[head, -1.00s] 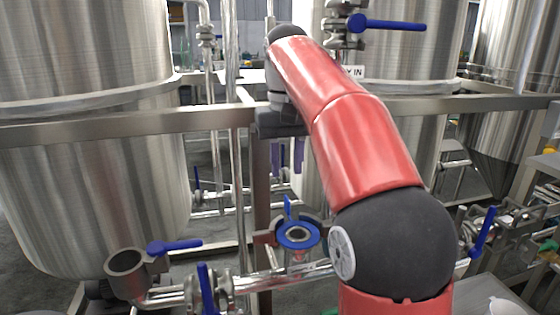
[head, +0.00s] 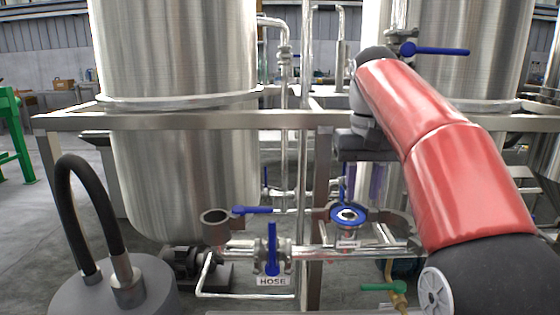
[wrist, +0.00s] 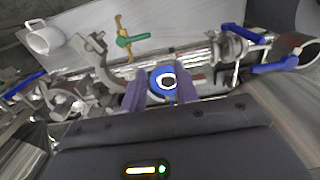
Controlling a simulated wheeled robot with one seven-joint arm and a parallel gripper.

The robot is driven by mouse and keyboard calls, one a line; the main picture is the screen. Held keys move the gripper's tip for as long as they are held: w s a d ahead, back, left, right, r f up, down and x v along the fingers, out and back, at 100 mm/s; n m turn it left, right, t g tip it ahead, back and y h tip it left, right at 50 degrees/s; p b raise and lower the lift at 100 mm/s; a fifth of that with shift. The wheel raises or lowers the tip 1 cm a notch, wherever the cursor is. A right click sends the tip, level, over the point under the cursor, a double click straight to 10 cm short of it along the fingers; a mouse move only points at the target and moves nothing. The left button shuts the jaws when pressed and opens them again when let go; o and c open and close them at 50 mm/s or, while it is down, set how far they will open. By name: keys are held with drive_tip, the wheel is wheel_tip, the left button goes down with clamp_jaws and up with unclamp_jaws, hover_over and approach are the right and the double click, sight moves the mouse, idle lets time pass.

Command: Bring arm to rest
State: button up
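My arm (head: 440,140) reaches in from the right of the head view, its red links bent over the steel frame. My gripper (head: 378,180) hangs below the wrist, partly hidden behind the arm and frame. In the wrist view its two purple fingers (wrist: 163,98) stand apart with nothing held between them. A round blue valve ring (wrist: 167,81) shows beyond the fingertips. The same ring (head: 348,216) is below and left of my gripper in the head view. Touching cannot be seen.
A steel rail (head: 220,121) crosses in front of the tanks (head: 180,50). A black hose (head: 72,200) is at lower left. A white mug (wrist: 45,38) shows in the wrist view.

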drive_tip(key=s+f+t, duration=0.5)
drive_tip(key=s+f, duration=1.5)
drive_tip(key=s, duration=0.1)
drive_tip(key=shift+d, duration=0.1)
